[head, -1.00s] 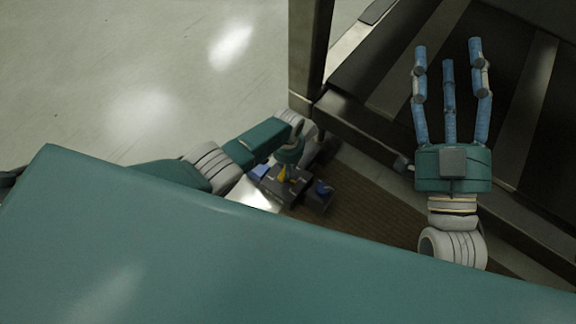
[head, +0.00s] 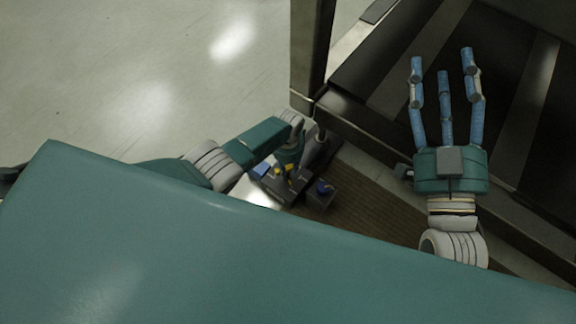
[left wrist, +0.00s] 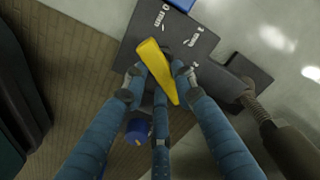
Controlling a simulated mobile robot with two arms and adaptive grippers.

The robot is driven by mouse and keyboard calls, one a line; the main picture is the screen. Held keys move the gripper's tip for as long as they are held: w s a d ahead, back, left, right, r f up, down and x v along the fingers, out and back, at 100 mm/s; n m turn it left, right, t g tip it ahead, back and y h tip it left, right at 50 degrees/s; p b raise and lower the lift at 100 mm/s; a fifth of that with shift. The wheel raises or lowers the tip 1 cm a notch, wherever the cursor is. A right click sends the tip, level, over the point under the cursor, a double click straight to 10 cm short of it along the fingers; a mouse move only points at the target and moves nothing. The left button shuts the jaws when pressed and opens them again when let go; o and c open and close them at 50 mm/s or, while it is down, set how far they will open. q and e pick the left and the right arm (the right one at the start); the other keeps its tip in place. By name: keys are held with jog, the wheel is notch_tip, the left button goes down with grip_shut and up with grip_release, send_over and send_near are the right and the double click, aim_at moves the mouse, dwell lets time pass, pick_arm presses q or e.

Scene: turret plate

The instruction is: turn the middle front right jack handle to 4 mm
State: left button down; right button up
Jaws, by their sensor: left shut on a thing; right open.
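The yellow jack handle (left wrist: 157,70) lies between the blue fingertips of my left gripper (left wrist: 160,78) in the left wrist view. That gripper is shut on it. A bit of the yellow handle (head: 277,171) shows there. My right gripper (head: 444,75) is open and empty, fingers pointing away, at the right of the head view.
A blue part (left wrist: 182,4) is at the block's far edge, and a blue knob (left wrist: 137,128) shows beneath the fingers. A dark metal frame (head: 400,90) with a post (head: 308,50) stands close by at the right. Open floor (head: 120,80) lies at the left.

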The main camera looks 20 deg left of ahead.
pick_arm(q)
jog(key=shift+s, duration=0.15)
jog(key=c, duration=1.4)
grip_release()
jog(key=shift+r, duration=6.05)
